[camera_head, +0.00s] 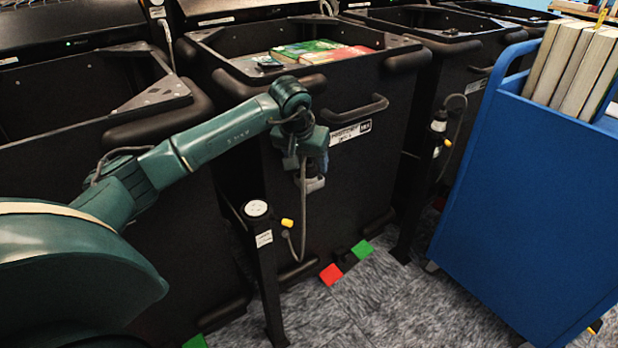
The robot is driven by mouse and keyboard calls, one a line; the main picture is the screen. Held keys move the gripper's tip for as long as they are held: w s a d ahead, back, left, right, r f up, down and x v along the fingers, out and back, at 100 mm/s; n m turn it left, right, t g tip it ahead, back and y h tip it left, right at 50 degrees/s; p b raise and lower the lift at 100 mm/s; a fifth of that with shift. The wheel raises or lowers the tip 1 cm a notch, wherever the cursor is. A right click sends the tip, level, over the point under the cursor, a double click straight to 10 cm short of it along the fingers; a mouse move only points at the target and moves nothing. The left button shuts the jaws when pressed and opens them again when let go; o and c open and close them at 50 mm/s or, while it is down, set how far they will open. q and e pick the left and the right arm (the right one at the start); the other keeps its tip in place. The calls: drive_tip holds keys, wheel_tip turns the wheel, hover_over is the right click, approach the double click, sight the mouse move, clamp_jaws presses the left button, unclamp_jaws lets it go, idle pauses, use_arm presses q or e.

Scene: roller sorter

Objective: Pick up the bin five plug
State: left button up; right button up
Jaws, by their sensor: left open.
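My left gripper (312,184) hangs pointing down in front of the middle black bin (350,185), below its handle. It is open; its fingers are small and dark, and I cannot make out anything held between them. A grey cable (303,225) runs down beside the gripper and curls toward a small yellow-ended part (287,223) by a black post (265,265). The cable's upper end is hidden by the gripper, so I cannot tell a plug there. The bin's white label (350,131) is too small to read for a number. My right gripper is not in view.
The middle bin holds colourful books (320,50). A second post (438,128) with a looped cable stands by the bin to the right. A blue cart (535,190) with books fills the right side. Red and green floor markers (331,274) lie on the grey carpet.

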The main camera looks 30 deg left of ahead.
use_arm(q)
drive_tip(key=shift+x, duration=1.4)
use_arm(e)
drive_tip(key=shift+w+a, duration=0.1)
use_arm(q)
drive_tip(key=shift+c, duration=0.3)
drive_tip(key=c, duration=1.1)
drive_tip(key=shift+r, duration=0.15)
drive_tip(key=shift+r, duration=0.25)
wheel_tip(320, 180, up, 3)
drive_tip(key=shift+s+r+p, duration=0.1)
drive_tip(key=shift+s+p, duration=0.1)
drive_tip(key=shift+p, duration=0.3)
drive_tip(key=s+d, duration=0.3)
drive_tip(key=s, duration=1.4)
drive_tip(key=shift+s+d+f+p, duration=0.2)
drive_tip(key=shift+d+f+p, duration=0.05)
drive_tip(key=shift+p, duration=0.05)
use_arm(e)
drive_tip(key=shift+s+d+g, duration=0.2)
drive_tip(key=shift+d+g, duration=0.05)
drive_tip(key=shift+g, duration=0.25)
